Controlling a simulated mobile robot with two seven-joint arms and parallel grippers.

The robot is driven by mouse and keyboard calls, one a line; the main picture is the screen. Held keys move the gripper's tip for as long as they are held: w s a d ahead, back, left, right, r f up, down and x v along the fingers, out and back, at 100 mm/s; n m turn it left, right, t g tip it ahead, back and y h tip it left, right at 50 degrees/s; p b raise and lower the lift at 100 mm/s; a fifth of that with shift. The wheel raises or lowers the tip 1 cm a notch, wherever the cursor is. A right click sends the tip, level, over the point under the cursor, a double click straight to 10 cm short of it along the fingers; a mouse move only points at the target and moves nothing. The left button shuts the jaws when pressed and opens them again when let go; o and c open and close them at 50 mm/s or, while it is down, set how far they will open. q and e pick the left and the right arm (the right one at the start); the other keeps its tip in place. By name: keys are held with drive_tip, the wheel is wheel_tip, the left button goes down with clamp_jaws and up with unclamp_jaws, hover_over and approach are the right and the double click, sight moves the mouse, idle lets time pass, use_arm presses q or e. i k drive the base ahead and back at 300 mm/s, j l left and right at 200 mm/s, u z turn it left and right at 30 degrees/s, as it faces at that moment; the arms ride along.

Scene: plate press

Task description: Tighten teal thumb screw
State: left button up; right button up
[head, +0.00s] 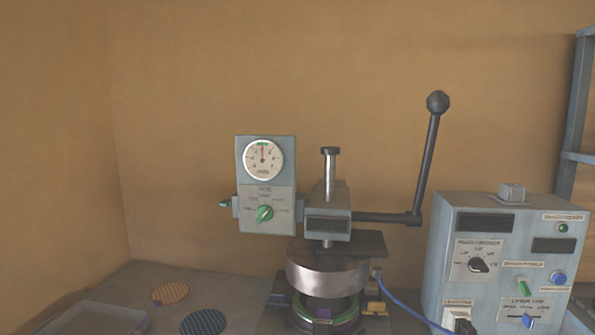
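A small teal-green thumb screw (225,204) sticks out at the left side of the grey gauge box (266,185). It is small in the picture, and I cannot tell how far in it is turned. The box carries a round dial with a red needle and, below it, a green selector knob (265,213). Neither of my grippers is in the head view.
The press (327,280) has a long lever with a dark ball (438,102) rising at right. A grey control box (497,265) with a blue cable stands right. Two striped discs (170,293) (203,322) and a pale tray (95,318) lie left. Space left of the gauge box is clear.

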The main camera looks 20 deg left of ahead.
sight(226, 202)
drive_tip(key=k+j, duration=0.1)
drive_tip(key=j, duration=0.9)
drive_tip(key=k+j, duration=0.15)
drive_tip(key=j, duration=0.35)
drive_tip(key=k+j+z, duration=0.1)
drive_tip(key=j, duration=0.4)
drive_tip(key=k+j, duration=0.1)
drive_tip(key=j, duration=0.4)
